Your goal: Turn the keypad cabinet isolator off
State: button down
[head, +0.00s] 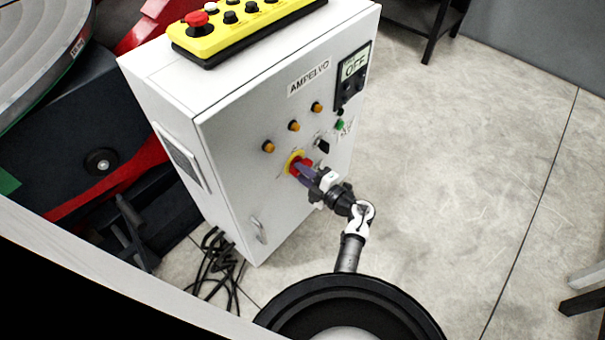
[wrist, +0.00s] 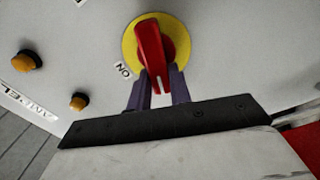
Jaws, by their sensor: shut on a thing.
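The cabinet (head: 225,150) is a white box labelled AMPELVO, standing on the floor. Its isolator (head: 293,160) is a red handle on a yellow disc on the front face. In the wrist view the red isolator handle (wrist: 151,50) points down the picture, with the word ON beside the disc at lower left. My gripper (head: 307,172) reaches the handle from the right in the head view. Its purple fingers (wrist: 158,90) are shut on the lower end of the red handle, one on each side.
A yellow pendant (head: 240,25) with a red button and several black ones lies on the cabinet top. Orange lamps (head: 294,126) and a black knob (head: 322,146) sit near the isolator. Black cables (head: 215,262) lie at the cabinet's foot.

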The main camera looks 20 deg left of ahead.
jog(key=shift+s+f+n+b, duration=0.15)
jog(key=shift+n+b, duration=0.25)
jog(key=shift+n, duration=0.4)
jog(key=shift+w+f+n+b, duration=0.15)
jog(key=shift+n+b, duration=0.25)
jog(key=shift+n, duration=0.4)
jog(key=shift+s, duration=0.1)
jog(key=c, duration=1.3)
grip_release()
jog(key=shift+d, duration=0.1)
jog(key=b+v, duration=0.2)
jog(key=v, duration=1.1)
jog(key=shift+s+d, duration=0.1)
jog(key=shift+d, duration=0.2)
